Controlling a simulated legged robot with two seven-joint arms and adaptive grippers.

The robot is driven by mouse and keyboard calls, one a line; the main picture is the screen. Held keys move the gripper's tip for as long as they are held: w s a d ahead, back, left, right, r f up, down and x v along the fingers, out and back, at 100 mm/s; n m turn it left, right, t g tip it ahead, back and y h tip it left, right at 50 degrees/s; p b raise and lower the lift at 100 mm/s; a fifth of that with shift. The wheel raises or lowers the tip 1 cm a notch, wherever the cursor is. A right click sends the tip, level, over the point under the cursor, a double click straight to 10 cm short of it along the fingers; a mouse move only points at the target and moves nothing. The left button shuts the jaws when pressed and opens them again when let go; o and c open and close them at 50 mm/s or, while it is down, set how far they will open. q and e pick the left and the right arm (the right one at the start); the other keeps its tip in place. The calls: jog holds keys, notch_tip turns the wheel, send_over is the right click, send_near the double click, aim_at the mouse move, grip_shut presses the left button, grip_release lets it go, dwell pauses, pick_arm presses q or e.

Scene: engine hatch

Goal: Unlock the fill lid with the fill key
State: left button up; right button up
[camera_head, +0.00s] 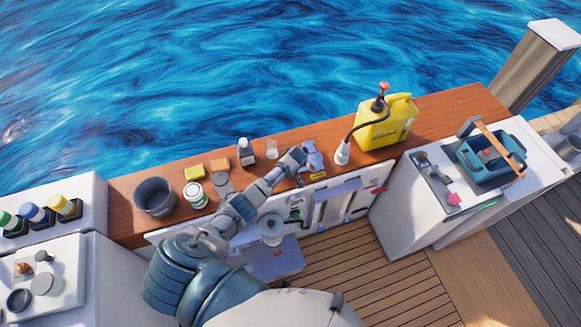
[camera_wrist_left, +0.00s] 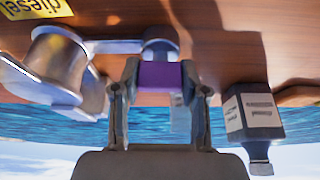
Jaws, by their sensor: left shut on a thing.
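My left gripper (camera_head: 294,158) is over the wooden ledge in the head view. In the left wrist view it (camera_wrist_left: 160,85) is shut on a small purple piece (camera_wrist_left: 160,75), which I take to be the fill key; its shape is mostly hidden by the fingers. A grey-blue metal fitting with a round body (camera_wrist_left: 58,58), apparently the fill lid, stands beside the gripper, near a yellow "diesel" label (camera_wrist_left: 35,8). In the head view this fitting (camera_head: 314,158) is just right of the gripper. I cannot tell whether the purple piece touches it. My right gripper is not in view.
A dark bottle (camera_head: 246,152) stands left of the gripper on the ledge (camera_head: 440,110). A yellow jerrycan (camera_head: 385,125) with a hose stands to the right. A dark bucket (camera_head: 155,197) and cans are further left. A blue tote (camera_head: 490,160) sits on the right cabinet.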

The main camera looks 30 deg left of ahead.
pick_arm(q)
jog(key=shift+w+r+n, duration=0.1)
jog(key=shift+n, duration=0.2)
dwell(0.4)
jog(key=o, duration=1.1)
jog(key=shift+o, duration=0.2)
jog(key=v, duration=1.1)
jog(key=shift+d+r, duration=0.25)
jog(key=shift+r, duration=0.05)
